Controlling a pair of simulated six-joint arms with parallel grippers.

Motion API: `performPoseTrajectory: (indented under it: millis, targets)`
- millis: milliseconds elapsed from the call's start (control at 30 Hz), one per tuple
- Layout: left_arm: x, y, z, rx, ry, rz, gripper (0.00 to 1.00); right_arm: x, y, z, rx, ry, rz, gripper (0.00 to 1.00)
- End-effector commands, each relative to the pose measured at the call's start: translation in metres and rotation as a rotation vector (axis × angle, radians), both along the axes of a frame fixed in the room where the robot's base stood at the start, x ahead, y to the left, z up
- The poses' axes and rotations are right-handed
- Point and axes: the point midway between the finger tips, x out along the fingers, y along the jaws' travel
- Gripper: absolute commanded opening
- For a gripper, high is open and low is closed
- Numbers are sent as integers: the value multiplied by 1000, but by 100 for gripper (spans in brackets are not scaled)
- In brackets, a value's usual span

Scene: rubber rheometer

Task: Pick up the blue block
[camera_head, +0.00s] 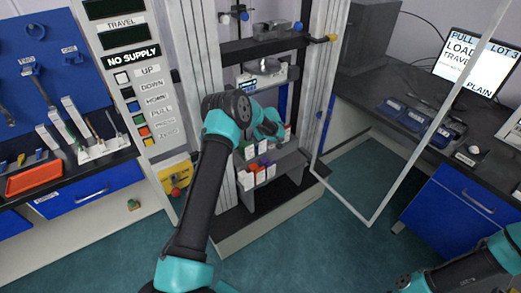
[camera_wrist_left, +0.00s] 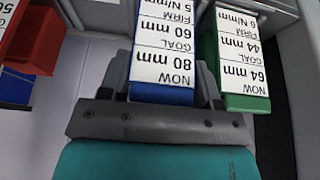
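The blue block (camera_wrist_left: 162,96) stands out in the left wrist view, with a white label reading NOW 80 mm, GOAL 60 mm, FIRM 5 N/mm. My left gripper (camera_wrist_left: 162,88) has one finger on each side of it, very close to its sides. Whether the fingers press on it cannot be told. A green block (camera_wrist_left: 245,103) stands just right of the right finger. In the head view my left wrist (camera_head: 235,115) reaches into the testing frame and hides the fingertips. My right arm shows at the bottom right, its gripper out of view.
Other labelled blocks, one red (camera_wrist_left: 33,47), stand left of the gripper. In the head view, a grey rack (camera_head: 275,172) holds several coloured blocks inside the frame. A clear door (camera_head: 372,221) stands open to the right. Benches stand on both sides.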

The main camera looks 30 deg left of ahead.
Motion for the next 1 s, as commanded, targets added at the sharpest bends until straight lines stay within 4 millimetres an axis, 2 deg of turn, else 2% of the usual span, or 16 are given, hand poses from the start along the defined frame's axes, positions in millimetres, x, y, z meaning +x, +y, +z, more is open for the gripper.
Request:
performPoseTrajectory:
  millis: [33, 200, 567, 667, 1000]
  targets:
    - [0, 0, 0, 0, 0, 0, 33, 0, 0, 0, 0, 0, 0, 0]
    - [0, 0, 0, 0, 0, 0, 17, 0, 0, 0, 0, 0, 0, 0]
    - [1, 0, 8, 0, -2, 1, 17, 0, 0, 0, 0, 0, 0, 0]
    - [1, 0, 18, 1, -3, 0, 17, 0, 0, 0, 0, 0, 0, 0]
    - [1, 0, 78, 1, -3, 0, 17, 0, 0, 0, 0, 0, 0, 0]
